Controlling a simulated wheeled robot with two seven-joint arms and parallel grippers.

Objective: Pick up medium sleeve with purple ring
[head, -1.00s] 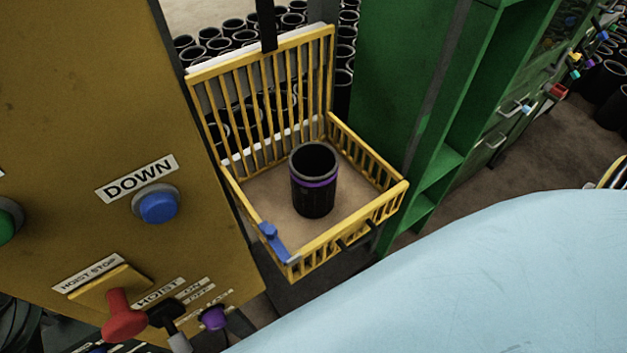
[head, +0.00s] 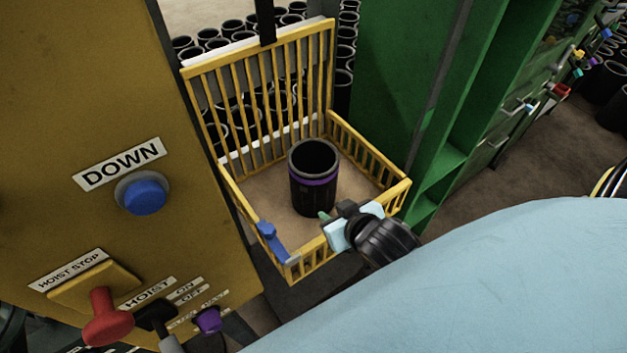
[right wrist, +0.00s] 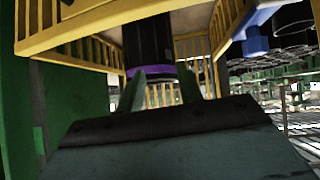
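The black sleeve with a purple ring (head: 313,190) stands upright on the floor of the yellow cage basket (head: 262,190). The ring circles it below its open top rim. My right gripper (head: 328,220) is at the basket's front rail, just in front of and right of the sleeve in the head view. In the right wrist view its two fingers (right wrist: 160,88) are apart with empty space between them. The sleeve (right wrist: 148,50) shows beyond the fingertips there, with the ring (right wrist: 165,71) at their height. Contact does not show. My left gripper is out of view.
The basket has a tall barred back, low barred sides and a blue latch (head: 272,242) at its front left corner. A yellow panel (head: 90,90) with a blue DOWN button (head: 145,195) stands at left. A green cabinet (head: 400,80) stands at right.

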